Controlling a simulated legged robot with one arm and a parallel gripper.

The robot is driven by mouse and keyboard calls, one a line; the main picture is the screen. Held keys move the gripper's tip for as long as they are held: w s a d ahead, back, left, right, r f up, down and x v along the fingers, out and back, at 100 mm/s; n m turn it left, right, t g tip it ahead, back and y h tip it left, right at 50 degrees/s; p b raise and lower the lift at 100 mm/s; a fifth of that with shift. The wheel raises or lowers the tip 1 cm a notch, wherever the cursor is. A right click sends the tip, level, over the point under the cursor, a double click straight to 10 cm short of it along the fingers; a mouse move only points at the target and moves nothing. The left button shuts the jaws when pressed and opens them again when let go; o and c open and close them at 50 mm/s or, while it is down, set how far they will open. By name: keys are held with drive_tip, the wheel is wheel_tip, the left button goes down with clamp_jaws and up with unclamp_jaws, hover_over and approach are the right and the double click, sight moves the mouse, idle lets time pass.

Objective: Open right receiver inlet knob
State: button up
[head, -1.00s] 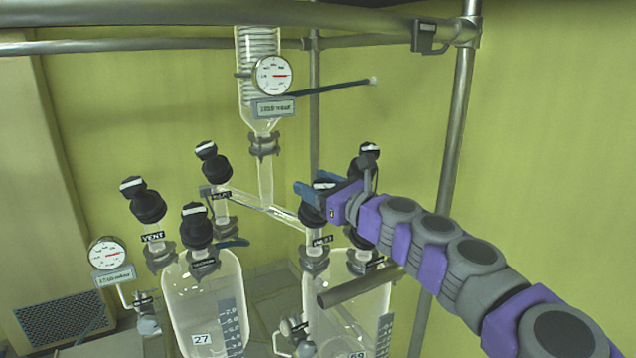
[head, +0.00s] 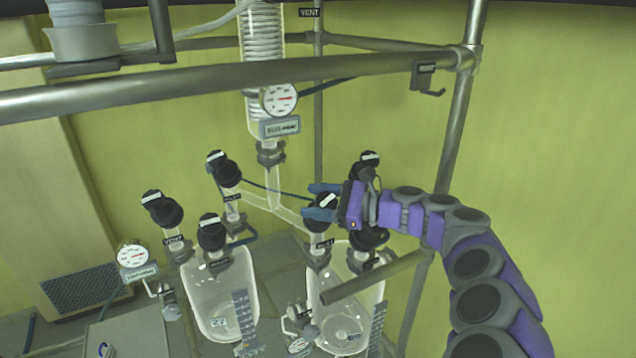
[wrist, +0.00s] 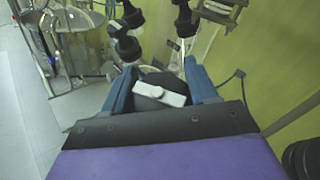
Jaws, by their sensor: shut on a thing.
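The right receiver inlet knob (head: 321,202) is black with a white bar on top. It sits on the glass neck labelled inlet above the right receiver (head: 368,292). My gripper (head: 322,200) reaches it from the right, with blue fingers on either side of the knob. In the wrist view the knob (wrist: 160,92) lies between the two fingers (wrist: 160,85), its white bar slightly tilted across the gap. The gripper is shut on the knob. The lower sides of the knob are hidden by the gripper in the wrist view.
Another black knob (head: 370,165) stands just behind my gripper. The left receiver (head: 222,298) has several black knobs around it. A horizontal metal rail (head: 250,80) crosses above, and an upright pole (head: 455,140) stands behind my arm. A grey pipe (head: 372,277) juts out below.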

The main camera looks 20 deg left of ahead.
drive_tip(key=shift+s+d+r+n+g+h+p, duration=0.1)
drive_tip(key=shift+n+g+h+p, duration=0.95)
drive_tip(key=shift+p, duration=1.15)
drive_tip(key=shift+s+d+r+n+g+h+p, duration=0.1)
drive_tip(key=shift+n+g+h+p, duration=0.45)
drive_tip(key=shift+n+g+p, duration=1.25)
drive_tip(key=shift+s+f+n+h+p, duration=0.15)
drive_tip(key=shift+n+h+p, duration=0.15)
drive_tip(key=shift+p, duration=0.85)
drive_tip(key=o, duration=1)
drive_tip(key=shift+a+f, duration=0.1)
drive_tip(key=shift+f, duration=0.1)
drive_tip(key=shift+c, duration=0.2)
